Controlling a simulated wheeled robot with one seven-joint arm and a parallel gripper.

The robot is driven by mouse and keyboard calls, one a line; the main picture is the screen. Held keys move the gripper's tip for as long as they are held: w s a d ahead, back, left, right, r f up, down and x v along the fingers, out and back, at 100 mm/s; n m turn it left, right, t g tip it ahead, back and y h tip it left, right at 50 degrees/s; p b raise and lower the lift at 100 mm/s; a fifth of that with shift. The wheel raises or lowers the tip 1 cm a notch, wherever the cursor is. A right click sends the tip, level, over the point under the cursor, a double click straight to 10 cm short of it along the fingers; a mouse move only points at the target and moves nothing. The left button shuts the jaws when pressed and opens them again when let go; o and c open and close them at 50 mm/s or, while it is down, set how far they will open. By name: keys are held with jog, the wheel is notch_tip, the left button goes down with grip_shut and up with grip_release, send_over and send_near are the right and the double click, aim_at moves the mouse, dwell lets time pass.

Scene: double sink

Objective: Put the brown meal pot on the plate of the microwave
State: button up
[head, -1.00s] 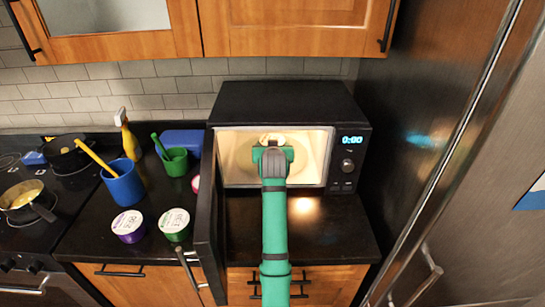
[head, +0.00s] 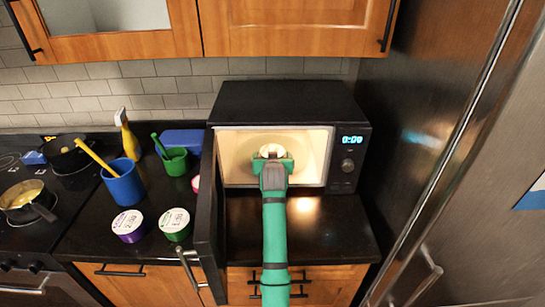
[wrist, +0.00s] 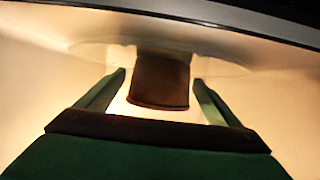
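The brown meal pot (wrist: 160,82) is inside the lit microwave (head: 290,103). Its pale lid (head: 272,150) shows in the head view. In the wrist view the pot's base end meets the pale round plate (wrist: 220,68), and the pot seems to stand on it. My gripper (head: 272,161) reaches in through the microwave's open front. In the wrist view my gripper (wrist: 159,78) is open, with one finger on each side of the pot and a visible gap on both sides. The pot's lower part is hidden in the head view.
The microwave door (head: 207,220) stands open to the left of my arm. Two lidded pots, purple (head: 128,226) and green (head: 174,224), stand on the counter left of the door. A blue cup (head: 124,184) and a green mug (head: 175,161) are behind them. The fridge (head: 430,150) bounds the right.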

jog(key=shift+r, duration=0.1)
jog(key=shift+s+r, duration=0.1)
jog(key=shift+s, duration=0.05)
jog(key=v, duration=1.1)
jog(key=shift+s+r, duration=0.2)
jog(key=shift+s, duration=0.1)
